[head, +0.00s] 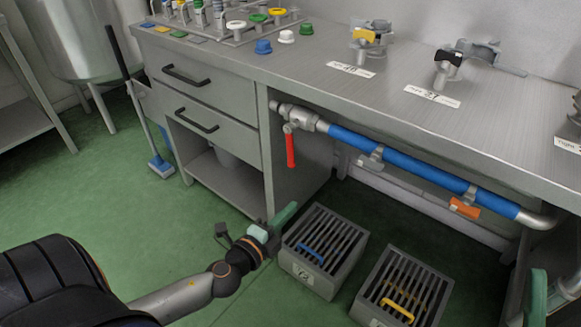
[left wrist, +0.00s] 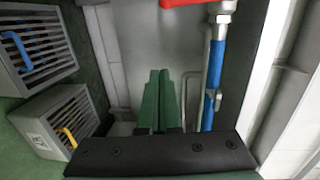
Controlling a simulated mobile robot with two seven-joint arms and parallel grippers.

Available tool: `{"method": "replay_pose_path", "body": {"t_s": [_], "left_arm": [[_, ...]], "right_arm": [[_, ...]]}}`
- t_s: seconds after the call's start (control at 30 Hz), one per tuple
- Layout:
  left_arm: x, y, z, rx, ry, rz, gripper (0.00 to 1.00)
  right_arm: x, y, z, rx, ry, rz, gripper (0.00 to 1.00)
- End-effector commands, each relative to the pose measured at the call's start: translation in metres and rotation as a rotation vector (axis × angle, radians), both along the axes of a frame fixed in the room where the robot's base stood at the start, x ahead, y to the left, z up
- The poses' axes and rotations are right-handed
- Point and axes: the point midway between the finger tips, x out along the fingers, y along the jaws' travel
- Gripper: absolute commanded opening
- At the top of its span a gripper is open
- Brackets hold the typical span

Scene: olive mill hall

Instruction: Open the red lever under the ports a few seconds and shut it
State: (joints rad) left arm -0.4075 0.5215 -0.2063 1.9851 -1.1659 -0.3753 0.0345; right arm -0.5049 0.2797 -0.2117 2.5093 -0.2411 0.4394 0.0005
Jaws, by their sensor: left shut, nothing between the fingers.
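The red lever (head: 290,148) hangs straight down from a grey valve (head: 301,118) at the left end of a blue pipe under the bench, across the pipe's line. In the left wrist view the red lever (left wrist: 196,3) shows only partly, cut by the top edge. My left gripper (head: 286,214) is below the lever, apart from it, by the slotted crates. Its green fingers (left wrist: 156,100) are together and empty. Two ports, one with a yellow part (head: 366,36) and one with a black part (head: 448,60), stand on the bench. My right gripper (head: 537,295) shows partly at the lower right.
The blue pipe (head: 400,165) runs right along the bench front and carries an orange lever (head: 465,207). Grey slotted crates with a blue handle (head: 311,253) and a yellow handle (head: 398,309) stand on the floor. A drawer cabinet (head: 200,95) is left of the valve.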

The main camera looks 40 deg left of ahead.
Motion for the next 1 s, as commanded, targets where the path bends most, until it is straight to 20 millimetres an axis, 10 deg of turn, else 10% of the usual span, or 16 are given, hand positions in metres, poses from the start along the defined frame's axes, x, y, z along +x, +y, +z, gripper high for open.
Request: {"method": "replay_pose_path", "body": {"t_s": [0.37, 1.0], "left_arm": [[-0.010, 0.017, 0.041, -0.046, -0.112, 0.202, 0.00], [0.087, 0.041, 0.037, -0.040, -0.108, 0.199, 0.00]], "right_arm": [[0.000, 0.001, 0.000, -0.005, 0.000, 0.004, 1.00], [0.000, 0.000, -0.002, 0.004, -0.005, 0.002, 1.00]]}}
